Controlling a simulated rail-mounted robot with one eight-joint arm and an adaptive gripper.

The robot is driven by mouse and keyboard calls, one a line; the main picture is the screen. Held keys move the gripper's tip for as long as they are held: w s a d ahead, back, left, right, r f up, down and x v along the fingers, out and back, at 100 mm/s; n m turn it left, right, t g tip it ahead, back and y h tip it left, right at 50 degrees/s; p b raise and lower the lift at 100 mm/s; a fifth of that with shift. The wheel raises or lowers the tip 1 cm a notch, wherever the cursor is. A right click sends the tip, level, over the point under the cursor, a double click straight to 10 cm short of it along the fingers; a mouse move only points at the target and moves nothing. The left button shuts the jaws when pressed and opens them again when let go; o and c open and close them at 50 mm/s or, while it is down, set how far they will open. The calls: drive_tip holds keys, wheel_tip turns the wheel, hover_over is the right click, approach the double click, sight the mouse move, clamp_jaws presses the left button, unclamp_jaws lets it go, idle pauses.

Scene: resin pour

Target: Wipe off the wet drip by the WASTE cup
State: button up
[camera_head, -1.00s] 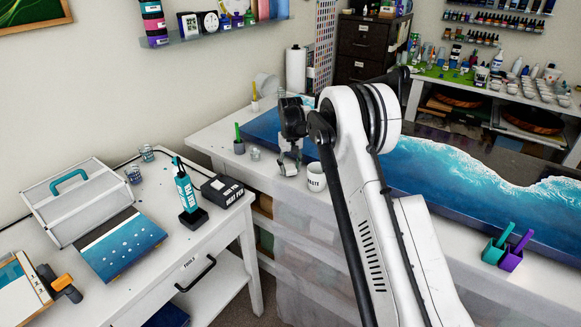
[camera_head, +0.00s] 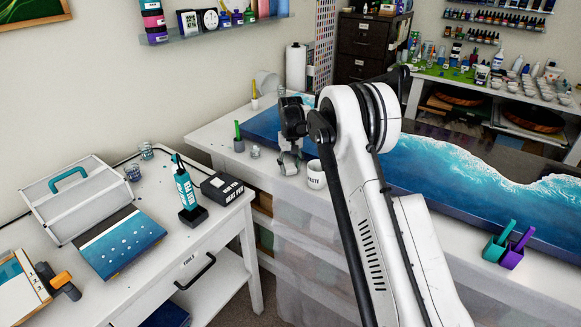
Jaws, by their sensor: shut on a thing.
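The white WASTE cup (camera_head: 317,179) stands upright on the near edge of the white workbench, in front of the blue resin panel. My gripper (camera_head: 290,166) points down just left of the cup, close to the bench top. It is shut on a pale thing, too small and too covered to identify. The gap between my gripper and the cup is hard to judge. The wet drip cannot be made out. The bench just around the fingertips is partly hidden by my gripper.
A small clear cup (camera_head: 255,152) and a dark pot with a green stick (camera_head: 239,145) stand left of my gripper. A paper towel roll (camera_head: 296,68) stands behind. The blue resin panel (camera_head: 455,185) fills much of the bench. Teal and purple holders (camera_head: 511,258) stand at right.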

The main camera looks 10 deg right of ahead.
drive_tip(key=shift+f, duration=0.2)
drive_tip(key=shift+w+a, duration=0.1)
drive_tip(key=shift+w, duration=0.05)
drive_tip(key=shift+w+a+r+b, duration=0.1)
drive_tip(key=shift+w+a+b, duration=0.2)
drive_tip(key=shift+w+a, duration=0.3)
drive_tip(key=shift+w+a, duration=0.1)
drive_tip(key=shift+w+a, duration=0.25)
drive_tip(key=shift+w, duration=0.05)
drive_tip(key=shift+w+a+b, duration=0.25)
drive_tip(key=shift+a+b, duration=0.05)
drive_tip(key=shift+b, duration=0.05)
idle(0.7)
drive_tip(key=shift+b, duration=0.3)
